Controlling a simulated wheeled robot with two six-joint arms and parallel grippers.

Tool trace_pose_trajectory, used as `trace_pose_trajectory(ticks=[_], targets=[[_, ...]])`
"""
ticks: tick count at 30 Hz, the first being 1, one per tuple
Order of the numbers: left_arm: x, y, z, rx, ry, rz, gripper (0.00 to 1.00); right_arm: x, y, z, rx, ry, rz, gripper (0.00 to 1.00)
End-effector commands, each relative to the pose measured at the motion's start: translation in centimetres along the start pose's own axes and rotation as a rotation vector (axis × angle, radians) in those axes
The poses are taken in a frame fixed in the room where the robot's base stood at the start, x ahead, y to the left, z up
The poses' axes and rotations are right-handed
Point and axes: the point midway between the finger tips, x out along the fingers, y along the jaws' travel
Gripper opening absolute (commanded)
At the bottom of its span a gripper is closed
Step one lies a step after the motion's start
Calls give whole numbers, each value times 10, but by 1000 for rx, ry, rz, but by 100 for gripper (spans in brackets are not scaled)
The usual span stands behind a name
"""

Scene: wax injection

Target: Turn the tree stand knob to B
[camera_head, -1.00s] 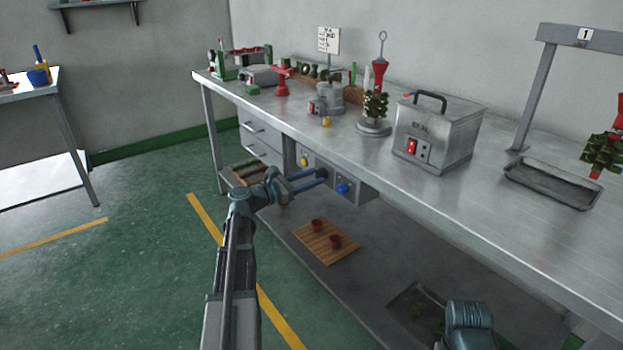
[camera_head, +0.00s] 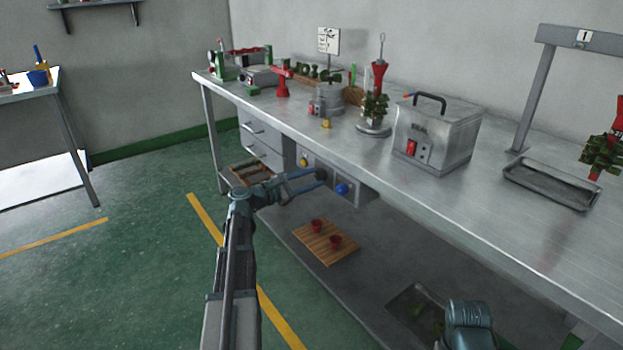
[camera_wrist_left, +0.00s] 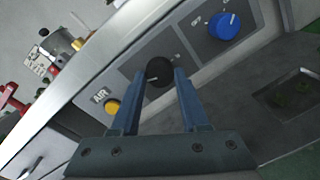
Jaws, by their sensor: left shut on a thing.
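My left gripper (camera_head: 321,174) reaches the control panel under the table's front edge. In the left wrist view its two blue fingers (camera_wrist_left: 166,76) are shut on the sides of a round black knob (camera_wrist_left: 158,71), which sits between a yellow knob (camera_wrist_left: 112,106) marked AIR and a blue knob (camera_wrist_left: 224,26). Small labels near the black knob are too blurred to read. In the head view the fingers hide the black knob. Only a link of my right arm shows, at the lower right; its gripper is out of view.
The panel (camera_head: 362,197) hangs below the steel tabletop (camera_head: 450,205). On top stand a metal box (camera_head: 435,135), a stand with a small tree (camera_head: 375,108) and a grey tray (camera_head: 550,187).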

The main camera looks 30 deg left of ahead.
Motion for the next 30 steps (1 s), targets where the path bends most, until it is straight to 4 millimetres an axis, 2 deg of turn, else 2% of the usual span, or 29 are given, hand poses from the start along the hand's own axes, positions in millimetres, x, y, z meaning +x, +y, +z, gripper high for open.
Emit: trace_pose_trajectory(ticks=[30], targets=[[-1,-3,1,965,57,-14,0,-8,1,0,1,0,0,50]])
